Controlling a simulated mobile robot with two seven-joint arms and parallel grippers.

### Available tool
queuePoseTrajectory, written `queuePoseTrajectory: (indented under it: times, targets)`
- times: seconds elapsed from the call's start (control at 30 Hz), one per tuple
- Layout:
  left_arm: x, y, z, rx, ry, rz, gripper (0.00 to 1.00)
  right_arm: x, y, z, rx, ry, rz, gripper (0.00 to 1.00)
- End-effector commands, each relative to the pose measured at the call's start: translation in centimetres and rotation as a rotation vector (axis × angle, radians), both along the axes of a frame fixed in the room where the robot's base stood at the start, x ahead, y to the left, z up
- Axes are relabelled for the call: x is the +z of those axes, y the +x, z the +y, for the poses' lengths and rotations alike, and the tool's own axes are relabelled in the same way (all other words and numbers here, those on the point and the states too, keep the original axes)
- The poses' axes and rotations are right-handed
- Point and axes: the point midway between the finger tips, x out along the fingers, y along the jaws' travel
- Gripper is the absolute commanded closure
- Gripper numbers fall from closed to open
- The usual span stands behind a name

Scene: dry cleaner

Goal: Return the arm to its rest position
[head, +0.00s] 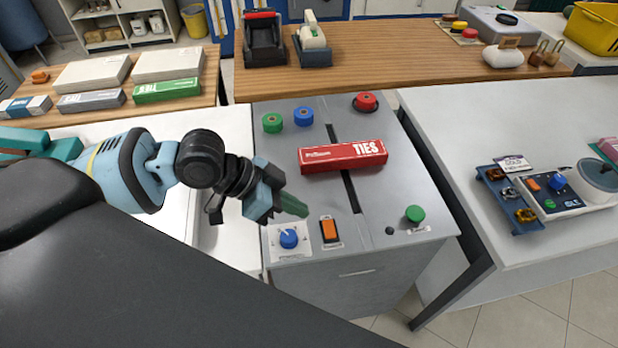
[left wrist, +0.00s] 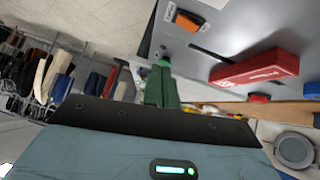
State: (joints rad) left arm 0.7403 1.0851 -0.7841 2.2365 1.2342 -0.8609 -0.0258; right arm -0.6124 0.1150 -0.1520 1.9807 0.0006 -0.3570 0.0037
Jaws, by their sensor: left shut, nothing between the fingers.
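My left gripper (head: 297,208) reaches in from the left in the head view, its green fingers shut and empty. It hangs over the front left part of the grey control cabinet (head: 285,170), just above and behind the blue knob (head: 288,239) and left of the orange rocker switch (head: 329,230). In the left wrist view the green fingers (left wrist: 162,82) are together with nothing held. I cannot tell the exact gap to the cabinet top. My right gripper is not in view.
A red TIES box (head: 342,157) lies across the cabinet's slot. Green, blue and red buttons stand behind it, and a green button (head: 415,214) is at front right. A white table (head: 500,130) with a parts tray (head: 510,198) is to the right. A wooden counter (head: 390,55) lies behind.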

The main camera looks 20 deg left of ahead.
Motion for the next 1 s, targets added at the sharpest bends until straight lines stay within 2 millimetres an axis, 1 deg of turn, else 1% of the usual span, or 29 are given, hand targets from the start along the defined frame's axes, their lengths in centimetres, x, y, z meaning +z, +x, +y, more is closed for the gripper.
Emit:
queuePoseTrajectory:
  times: [0.23, 0.37, 0.53, 0.7, 0.87, 1.0]
  targets:
    - [-0.2, -0.2, -0.2, -0.004, 0.001, 0.001, 1.0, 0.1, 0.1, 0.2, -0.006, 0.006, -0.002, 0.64]
    - [-1.7, -1.4, -1.5, -0.021, 0.005, 0.011, 1.0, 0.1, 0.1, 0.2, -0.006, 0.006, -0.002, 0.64]
    - [-4.9, -4.4, -4.0, -0.024, 0.021, 0.029, 1.0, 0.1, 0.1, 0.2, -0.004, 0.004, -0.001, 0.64]
    - [-7.8, -7.4, -5.3, 0.04, 0.05, 0.059, 1.0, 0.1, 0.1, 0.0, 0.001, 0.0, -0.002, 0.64]
    - [-10.5, -10.4, -5.0, 0.156, 0.099, 0.119, 1.0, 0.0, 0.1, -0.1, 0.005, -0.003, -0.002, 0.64]
    - [-12.8, -13.5, -3.4, 0.29, 0.167, 0.203, 1.0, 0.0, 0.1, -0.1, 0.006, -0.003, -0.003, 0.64]
